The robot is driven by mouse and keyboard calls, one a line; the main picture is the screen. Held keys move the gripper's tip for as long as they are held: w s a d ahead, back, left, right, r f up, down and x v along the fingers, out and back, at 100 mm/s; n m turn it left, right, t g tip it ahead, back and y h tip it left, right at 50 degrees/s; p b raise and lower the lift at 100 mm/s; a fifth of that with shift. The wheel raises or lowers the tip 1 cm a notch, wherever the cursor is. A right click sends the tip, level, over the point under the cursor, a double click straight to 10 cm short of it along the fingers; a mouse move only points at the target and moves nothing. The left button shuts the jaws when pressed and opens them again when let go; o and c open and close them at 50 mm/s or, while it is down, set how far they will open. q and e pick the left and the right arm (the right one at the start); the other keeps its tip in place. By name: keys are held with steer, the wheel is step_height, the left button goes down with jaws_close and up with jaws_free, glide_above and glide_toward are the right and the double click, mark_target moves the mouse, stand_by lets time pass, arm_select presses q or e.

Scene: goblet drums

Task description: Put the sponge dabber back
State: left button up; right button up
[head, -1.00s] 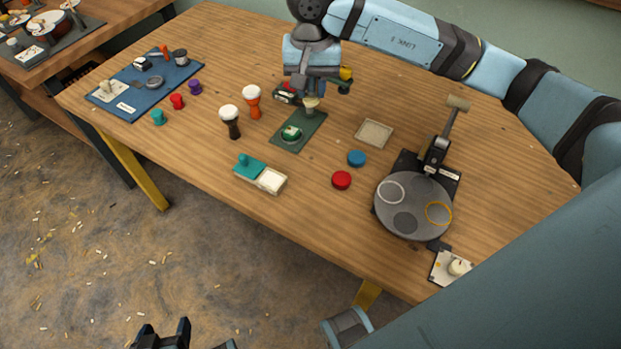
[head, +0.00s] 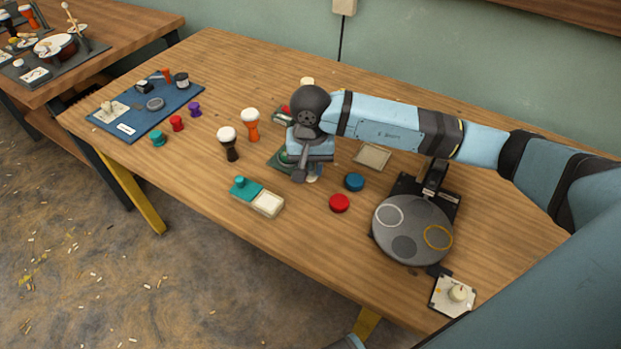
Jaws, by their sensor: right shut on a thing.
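My right gripper (head: 307,172) points down over the table, near the front right of the green mat (head: 280,160). It is shut on a small pale piece (head: 314,174), which looks like the sponge dabber; my wrist hides most of it. I cannot tell whether its lower end touches the table. My left gripper is out of view.
Two goblet drums, black (head: 228,143) and orange (head: 250,124), stand left of my gripper. A teal-and-white tray (head: 257,202), red disc (head: 339,203), blue disc (head: 354,182) and beige square tray (head: 371,156) lie around it. A grey round plate (head: 412,230) stands right.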

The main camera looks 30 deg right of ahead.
mark_target(310, 173)
steer(key=shift+f, duration=2.25)
steer(key=shift+f+b, duration=0.2)
steer(key=shift+b, duration=0.2)
steer(key=o, duration=0.9)
steer(key=shift+r, duration=0.1)
steer(key=shift+r+p, duration=0.25)
steer(key=shift+p, duration=0.15)
step_height(310, 173, up, 12)
steer(key=shift+f, duration=0.1)
